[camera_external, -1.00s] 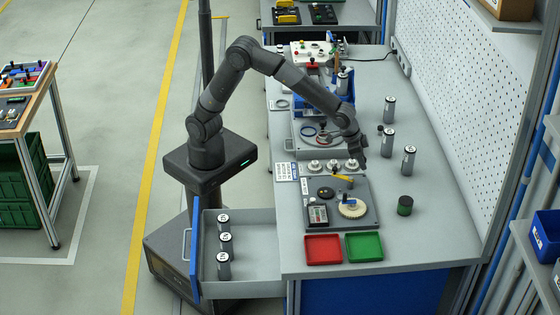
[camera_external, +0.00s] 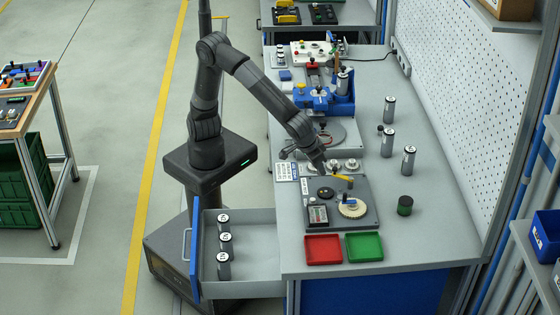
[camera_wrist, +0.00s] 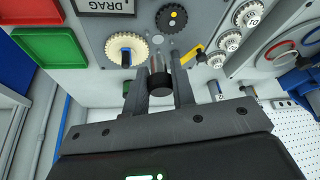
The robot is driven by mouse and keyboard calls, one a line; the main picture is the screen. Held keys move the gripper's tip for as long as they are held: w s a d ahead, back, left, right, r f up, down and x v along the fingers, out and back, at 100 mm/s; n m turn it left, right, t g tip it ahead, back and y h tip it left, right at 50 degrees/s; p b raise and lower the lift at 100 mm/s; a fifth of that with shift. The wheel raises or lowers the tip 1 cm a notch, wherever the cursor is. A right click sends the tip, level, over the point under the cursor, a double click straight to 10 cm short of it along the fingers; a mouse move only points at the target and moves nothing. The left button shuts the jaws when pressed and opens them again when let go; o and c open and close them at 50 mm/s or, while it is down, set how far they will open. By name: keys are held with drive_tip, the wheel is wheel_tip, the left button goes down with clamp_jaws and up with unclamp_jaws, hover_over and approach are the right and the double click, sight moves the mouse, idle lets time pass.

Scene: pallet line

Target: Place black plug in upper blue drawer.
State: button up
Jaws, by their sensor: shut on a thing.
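My gripper (camera_wrist: 160,88) is shut on the black plug (camera_wrist: 160,82), a short dark cylinder between its two fingers in the wrist view. In the external view my gripper (camera_external: 322,166) hangs over the bench, near the back left part of the grey gear board; the plug cannot be made out there. The upper blue drawer (camera_external: 195,256) is pulled open at the bench's left side, its blue front facing left. Three grey cylinders (camera_external: 223,243) stand upright inside at its left; the right part of its grey floor is bare. My gripper is above and right of the drawer.
The gear board (camera_external: 370,218) carries a cream gear (camera_external: 352,209) and a yellow lever (camera_external: 342,178). A red tray (camera_external: 323,249) and a green tray (camera_external: 364,247) lie at the front edge. Several upright cylinders (camera_external: 388,142) and a green-banded dark cylinder (camera_external: 405,206) stand on the right.

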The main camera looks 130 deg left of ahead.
drive_tip(key=s+d+n+g, duration=0.2)
drive_tip(key=s+d+n, duration=0.3)
drive_tip(key=s+d, duration=0.45)
drive_tip(key=n+g, duration=0.2)
drive_tip(key=n, duration=0.3)
hover_over(253, 242)
drive_tip(key=d, duration=0.1)
drive_tip(key=f, duration=2.4)
drive_tip(key=w+f, duration=0.1)
drive_tip(key=f, duration=1.1)
drive_tip(key=shift+d, duration=0.2)
drive_tip(key=shift+s, duration=0.1)
drive_tip(key=o, duration=1)
drive_tip(key=shift+c, duration=0.2)
drive_tip(key=shift+r, duration=0.1)
